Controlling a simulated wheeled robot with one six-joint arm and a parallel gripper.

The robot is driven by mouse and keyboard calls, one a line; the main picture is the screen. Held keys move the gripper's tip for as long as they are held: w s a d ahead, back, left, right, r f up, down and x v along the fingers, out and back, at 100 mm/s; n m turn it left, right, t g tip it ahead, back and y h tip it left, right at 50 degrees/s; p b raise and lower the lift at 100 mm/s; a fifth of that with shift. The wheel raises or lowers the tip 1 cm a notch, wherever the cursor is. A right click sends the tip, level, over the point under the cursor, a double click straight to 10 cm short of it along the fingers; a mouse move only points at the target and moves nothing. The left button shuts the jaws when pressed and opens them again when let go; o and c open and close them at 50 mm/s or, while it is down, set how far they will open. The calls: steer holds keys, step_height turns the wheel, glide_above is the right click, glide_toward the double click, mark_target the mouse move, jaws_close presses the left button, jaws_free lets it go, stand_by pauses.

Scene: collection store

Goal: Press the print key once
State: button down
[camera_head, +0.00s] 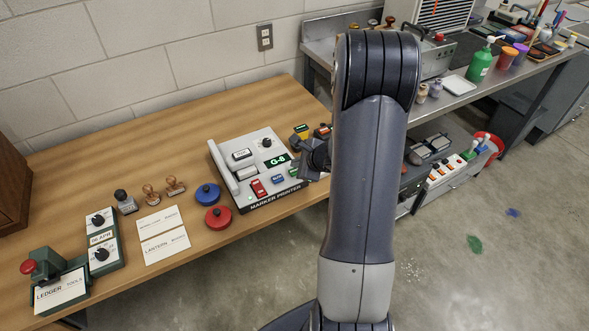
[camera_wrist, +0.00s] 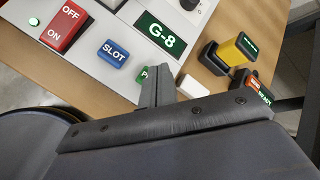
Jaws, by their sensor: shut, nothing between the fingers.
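The marker printer (camera_head: 234,165) is a pale console on the wooden bench, with a green-lit display (camera_wrist: 162,35) reading G-8. In the wrist view its front row has a red OFF/ON switch (camera_wrist: 66,27), a blue SLOT key (camera_wrist: 115,53) and a green key (camera_wrist: 144,73). Only a "P" shows on the green key; my fingers hide the rest. My gripper (camera_wrist: 158,88) is shut and empty, with its tips over or beside the green key. I cannot tell whether they touch it. In the head view my gripper (camera_head: 313,158) is at the printer's right side.
Yellow and black blocks (camera_wrist: 238,48) and a white block (camera_wrist: 194,87) lie right of the printer. Red (camera_head: 218,218) and blue (camera_head: 207,194) round pads, stamps and label cards (camera_head: 160,222) lie left of it. A metal bench (camera_head: 470,95) stands at the right.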

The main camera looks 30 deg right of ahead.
steer(key=shift+r+p, duration=1.9)
steer(key=shift+r, duration=0.65)
steer(key=shift+f, duration=0.15)
steer(key=shift+f+b, duration=0.45)
steer(key=shift+b, duration=0.05)
steer(key=shift+f+b, duration=0.6)
steer(key=shift+f, duration=0.25)
steer(key=shift+r+p, duration=0.6)
steer(key=shift+p, duration=0.35)
steer(key=shift+r+p, duration=0.1)
steer(key=shift+p, duration=0.85)
